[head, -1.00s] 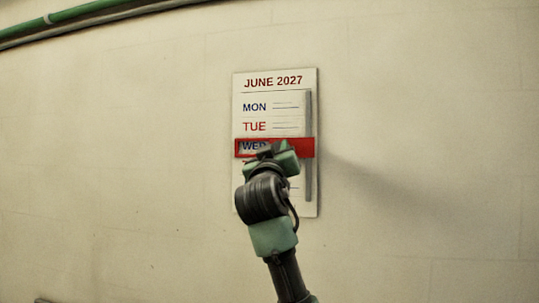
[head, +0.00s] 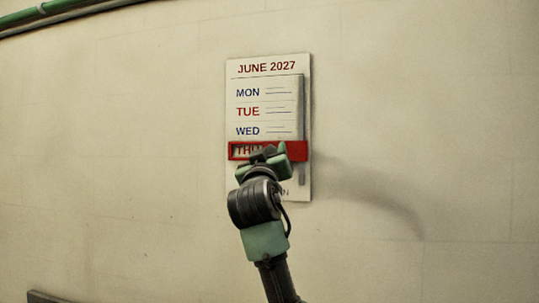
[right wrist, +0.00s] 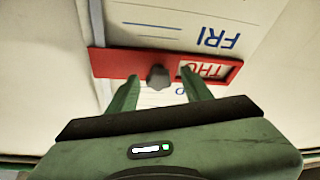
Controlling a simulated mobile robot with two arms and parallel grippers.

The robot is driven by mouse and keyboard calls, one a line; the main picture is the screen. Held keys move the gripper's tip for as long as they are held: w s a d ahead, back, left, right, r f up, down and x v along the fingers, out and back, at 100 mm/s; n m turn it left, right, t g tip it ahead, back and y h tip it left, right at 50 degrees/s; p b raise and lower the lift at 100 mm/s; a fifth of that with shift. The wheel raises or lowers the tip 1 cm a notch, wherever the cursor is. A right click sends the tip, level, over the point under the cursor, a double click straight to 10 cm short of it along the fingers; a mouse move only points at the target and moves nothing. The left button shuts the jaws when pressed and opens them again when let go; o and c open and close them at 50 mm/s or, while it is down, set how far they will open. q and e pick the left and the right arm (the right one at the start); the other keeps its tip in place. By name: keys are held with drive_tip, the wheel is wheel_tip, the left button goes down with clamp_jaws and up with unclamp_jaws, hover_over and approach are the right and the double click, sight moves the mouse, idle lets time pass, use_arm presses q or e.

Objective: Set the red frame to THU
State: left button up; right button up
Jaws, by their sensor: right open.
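The wall calendar (head: 267,102) is a white board headed JUNE 2027 with rows of weekdays. The red frame (head: 297,151) lies across its THU row. In the right wrist view, which is upside down, the red frame (right wrist: 118,62) shows THU inside its window (right wrist: 209,71). A dark knob (right wrist: 158,77) stands out from the middle of the frame. My right gripper (head: 268,157) is in front of the frame and hides part of it and the rows below. In the right wrist view its open fingers (right wrist: 160,88) are on either side of the knob, with gaps. My left gripper is not in view.
A grey vertical rail (head: 302,105) runs along the calendar's right side. A green pipe (head: 55,7) runs along the wall at the top left. A dark edge (head: 45,297) shows at the bottom left. The wall around the calendar is clear.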

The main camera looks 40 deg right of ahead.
drive_tip(key=shift+s+a+f+b, duration=0.25)
drive_tip(key=shift+s+b, duration=0.1)
drive_tip(key=b+v, duration=0.3)
drive_tip(key=v, duration=0.3)
drive_tip(key=shift+s+a, duration=0.25)
drive_tip(key=shift+a, duration=0.05)
drive_tip(key=shift+f, duration=0.2)
